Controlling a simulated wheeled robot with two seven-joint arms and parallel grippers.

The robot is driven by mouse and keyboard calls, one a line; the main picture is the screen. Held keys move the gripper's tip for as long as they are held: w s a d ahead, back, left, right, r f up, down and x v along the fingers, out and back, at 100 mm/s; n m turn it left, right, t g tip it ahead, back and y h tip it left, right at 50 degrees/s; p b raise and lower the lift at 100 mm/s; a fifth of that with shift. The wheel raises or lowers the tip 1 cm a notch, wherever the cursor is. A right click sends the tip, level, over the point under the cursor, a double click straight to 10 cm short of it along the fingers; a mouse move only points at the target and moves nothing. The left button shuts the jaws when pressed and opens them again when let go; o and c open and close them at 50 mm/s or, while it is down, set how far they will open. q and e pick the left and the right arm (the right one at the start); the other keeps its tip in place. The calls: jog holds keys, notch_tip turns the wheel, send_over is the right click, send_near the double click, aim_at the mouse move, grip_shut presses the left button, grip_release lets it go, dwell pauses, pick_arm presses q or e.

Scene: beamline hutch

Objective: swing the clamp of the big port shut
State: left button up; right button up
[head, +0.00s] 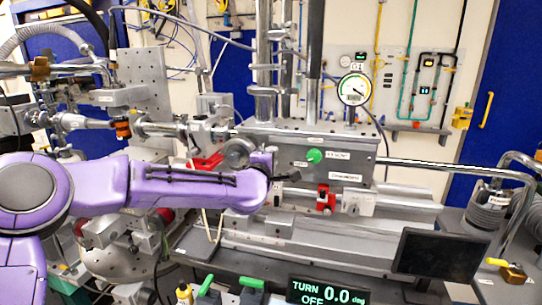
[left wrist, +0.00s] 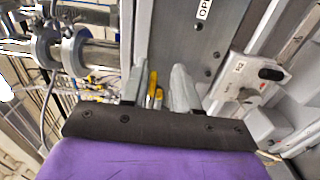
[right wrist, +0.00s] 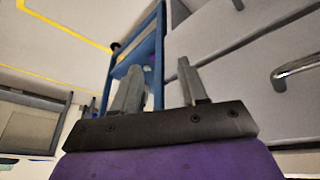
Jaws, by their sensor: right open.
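My left arm reaches in from the left in the head view and ends at the front of the steel chamber (head: 330,148). Its gripper fingers are hardly visible there. In the left wrist view the left gripper (left wrist: 160,88) has its two fingers apart, with nothing clearly held between them. A round grey flange (head: 237,152) shows just behind my left wrist; I cannot tell whether it is the big port, and its clamp is not clearly visible. A steel tube with ring collars (left wrist: 75,50) lies left of the fingers. My right gripper (right wrist: 158,82) is open and empty, away from the chamber.
A dark monitor (head: 438,256) and a bent steel pipe (head: 450,168) are at right. A blue frame (right wrist: 140,65) stands ahead of my right gripper.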

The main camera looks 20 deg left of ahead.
pick_arm(q)
jog(key=shift+w+a+r, duration=0.1)
jog(key=s+b, duration=0.3)
jog(key=s, duration=0.7)
jog(key=shift+s+d, duration=0.25)
